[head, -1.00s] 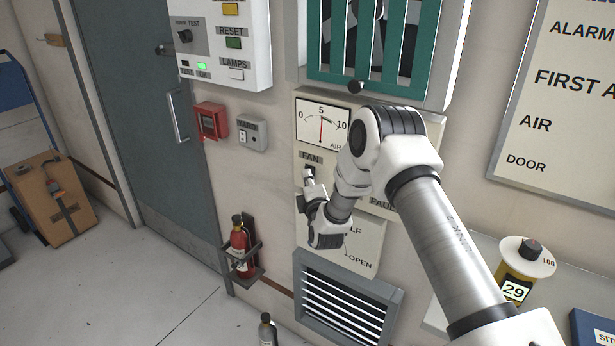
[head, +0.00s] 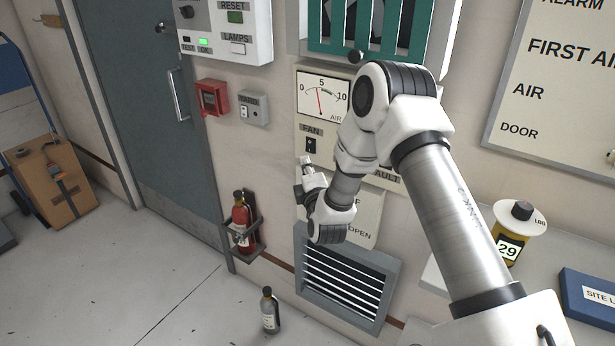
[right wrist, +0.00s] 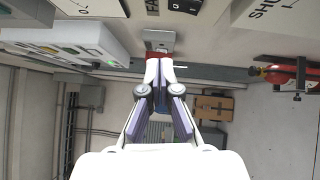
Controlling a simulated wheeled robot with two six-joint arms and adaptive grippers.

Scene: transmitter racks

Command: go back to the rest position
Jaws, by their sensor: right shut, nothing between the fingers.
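My right arm reaches across the head view from the lower right. My right gripper (head: 306,163) is in front of the wall panel, just below the FAN switch (head: 311,146), and appears clear of it. In the right wrist view its two fingers (right wrist: 160,72) are together with nothing between them. That view also shows the black switch (right wrist: 185,5) at its top edge, apart from the fingertips. My left gripper is in neither view.
My arm partly covers the air gauge panel (head: 309,82) and the plate below it. A fire extinguisher (head: 241,222) hangs in a wall bracket, and a small bottle (head: 269,310) stands on the floor. The counter (head: 437,277) holds a yellow canister (head: 508,243) and a blue box (head: 590,296).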

